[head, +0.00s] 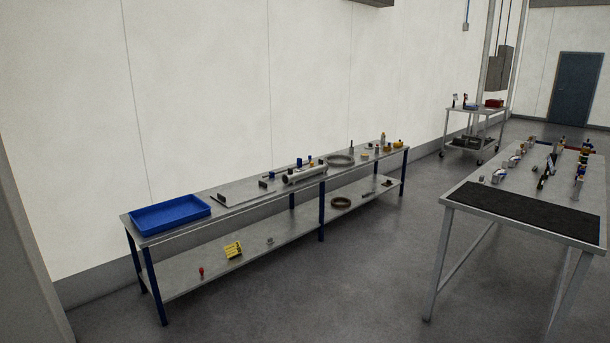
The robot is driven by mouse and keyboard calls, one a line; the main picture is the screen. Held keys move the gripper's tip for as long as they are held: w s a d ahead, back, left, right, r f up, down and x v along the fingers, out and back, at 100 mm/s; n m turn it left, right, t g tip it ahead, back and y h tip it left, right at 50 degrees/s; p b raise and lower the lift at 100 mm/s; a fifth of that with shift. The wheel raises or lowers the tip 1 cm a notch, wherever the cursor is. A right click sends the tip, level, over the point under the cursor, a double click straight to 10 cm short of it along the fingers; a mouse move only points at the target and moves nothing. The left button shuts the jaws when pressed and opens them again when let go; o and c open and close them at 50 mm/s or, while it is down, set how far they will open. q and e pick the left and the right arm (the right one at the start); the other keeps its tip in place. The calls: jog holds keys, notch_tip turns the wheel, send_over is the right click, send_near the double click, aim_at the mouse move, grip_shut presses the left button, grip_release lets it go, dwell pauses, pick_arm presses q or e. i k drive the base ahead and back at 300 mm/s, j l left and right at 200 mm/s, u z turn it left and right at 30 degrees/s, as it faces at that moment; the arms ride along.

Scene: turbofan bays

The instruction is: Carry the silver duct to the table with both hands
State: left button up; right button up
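The silver duct (305,175) is a short, shiny cylinder. It lies on the top of the long workbench (240,202) against the wall, near the middle of the bench. A table (470,190) with pale metal legs stands to the right, with a black mat (525,212) on its near end and several small items farther back. I cannot tell which of these surfaces the task's table is. Neither of my grippers shows in the head view, and nothing is seen touching the duct.
A blue tray (170,214) sits on the bench's left end. Rings, small tools and parts lie around the duct. The lower shelf (215,260) holds a yellow item (233,250). A cart (474,112) stands at the back. The floor (385,250) between bench and table is clear.

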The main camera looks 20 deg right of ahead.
aim_at(521, 207)
jog(key=i+l+z, duration=0.3)
jog(key=i, duration=0.45)
jog(key=i+l+z, duration=0.25)
jog(key=i, duration=0.55)
jog(key=i+z, duration=0.3)
jog(key=i, duration=0.5)
jog(key=i+z, duration=0.15)
jog(key=i, duration=0.45)
jog(key=i+z, duration=0.15)
jog(key=i, duration=0.4)
jog(key=i+j+z, duration=0.15)
jog(key=i, duration=0.45)
jog(key=i+j+z, duration=0.1)
jog(key=i, duration=0.5)
jog(key=i+z, duration=0.45)
jog(key=i, duration=0.55)
jog(key=i+u, duration=0.35)
jog(key=u, duration=0.15)
jog(key=i+l+u, duration=0.1)
jog(key=i+u, duration=0.45)
jog(key=u, duration=0.3)
jog(key=i+u, duration=0.15)
jog(key=u, duration=0.25)
jog(key=i+u, duration=0.1)
jog(key=u, duration=0.3)
jog(key=i+l+u, duration=0.1)
jog(key=u, duration=0.25)
